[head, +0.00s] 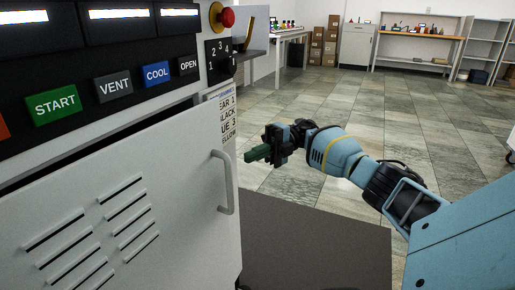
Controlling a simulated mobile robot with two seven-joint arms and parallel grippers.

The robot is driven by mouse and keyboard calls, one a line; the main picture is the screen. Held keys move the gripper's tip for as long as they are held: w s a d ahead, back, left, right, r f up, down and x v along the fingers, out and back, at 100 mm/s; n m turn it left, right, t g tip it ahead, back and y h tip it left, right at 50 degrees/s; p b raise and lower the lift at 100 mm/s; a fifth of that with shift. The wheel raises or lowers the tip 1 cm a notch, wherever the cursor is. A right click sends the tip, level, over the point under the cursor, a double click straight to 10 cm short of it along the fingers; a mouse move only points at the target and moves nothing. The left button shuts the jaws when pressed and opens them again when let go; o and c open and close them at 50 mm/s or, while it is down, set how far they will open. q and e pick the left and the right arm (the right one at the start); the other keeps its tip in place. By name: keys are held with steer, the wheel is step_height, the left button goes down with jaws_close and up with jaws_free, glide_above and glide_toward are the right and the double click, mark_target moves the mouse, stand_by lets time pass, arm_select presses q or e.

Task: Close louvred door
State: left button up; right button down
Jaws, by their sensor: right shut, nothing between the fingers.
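The louvred door (165,215) is a white panel with rows of slots at the lower left of the head view. It stands partly open, with a dark gap between its top edge and the press (90,170) body. A grey bar handle (224,182) is on its right side. My right gripper (254,154) is shut and empty, to the right of the handle and apart from the door in the picture. Its fingers point left. My left gripper is not in view.
Above the door is a panel with a green START button (54,104), VENT, COOL and OPEN buttons and a red knob (227,17). A label (228,112) is on the press side. A dark mat (315,240) lies on the floor. Open tiled floor extends to shelves (416,40) at the back.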

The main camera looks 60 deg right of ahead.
steer(key=shift+w+d+b, duration=0.4)
steer(key=shift+d+b, duration=0.25)
steer(key=shift+d, duration=0.15)
steer(key=shift+w+d+b, duration=0.35)
steer(key=shift+d+b, duration=0.3)
steer(key=shift+d, duration=0.2)
steer(key=shift+w+d+b, duration=0.4)
steer(key=shift+d+b, duration=0.25)
steer(key=shift+d, duration=0.15)
